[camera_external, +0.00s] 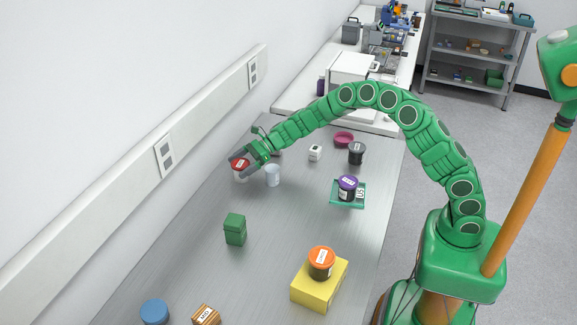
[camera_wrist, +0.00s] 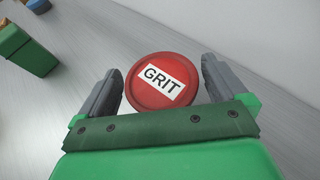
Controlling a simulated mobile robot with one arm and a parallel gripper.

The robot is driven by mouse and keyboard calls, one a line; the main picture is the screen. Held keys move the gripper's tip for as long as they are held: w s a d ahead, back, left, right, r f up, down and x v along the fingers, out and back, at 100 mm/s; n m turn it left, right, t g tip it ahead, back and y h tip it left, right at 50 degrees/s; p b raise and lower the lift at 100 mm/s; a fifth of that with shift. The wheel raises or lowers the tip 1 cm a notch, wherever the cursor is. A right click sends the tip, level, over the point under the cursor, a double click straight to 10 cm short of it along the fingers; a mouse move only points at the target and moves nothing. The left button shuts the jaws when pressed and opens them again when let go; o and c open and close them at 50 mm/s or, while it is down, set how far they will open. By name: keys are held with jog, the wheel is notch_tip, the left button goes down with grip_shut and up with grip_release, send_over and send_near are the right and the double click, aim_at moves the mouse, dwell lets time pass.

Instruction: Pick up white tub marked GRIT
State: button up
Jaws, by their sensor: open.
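The white tub marked GRIT (camera_external: 240,173) stands on the grey table near the wall; its red lid (camera_wrist: 162,80) carries a white GRIT label in the wrist view. In the external view my gripper partly covers the tub. My gripper (camera_wrist: 158,82) is open, with one dark finger on each side of the red lid. Small gaps show between the lid and the fingers. The tub's white body is hidden beneath the lid in the wrist view.
A pale cup (camera_external: 273,176) stands close to the right of the tub. A green box (camera_external: 235,229) is nearer the front. A purple-lidded jar (camera_external: 347,187) stands on a teal tray (camera_external: 338,201). An orange-lidded jar (camera_external: 321,263) sits on a yellow block (camera_external: 312,291). The wall is close on the left.

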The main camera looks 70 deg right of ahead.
aim_at(241, 163)
jog(key=c, duration=1.1)
jog(key=shift+r, duration=0.55)
notch_tip(241, 163, up, 2)
jog(key=shift+r, duration=0.25)
jog(key=s+r, duration=0.3)
jog(key=s, duration=0.1)
jog(key=s+r, duration=0.3)
jog(key=s, duration=0.2)
jog(key=s+r, duration=0.3)
jog(key=s, duration=0.2)
jog(key=shift+d+r, duration=0.25)
jog(key=shift+d, duration=0.1)
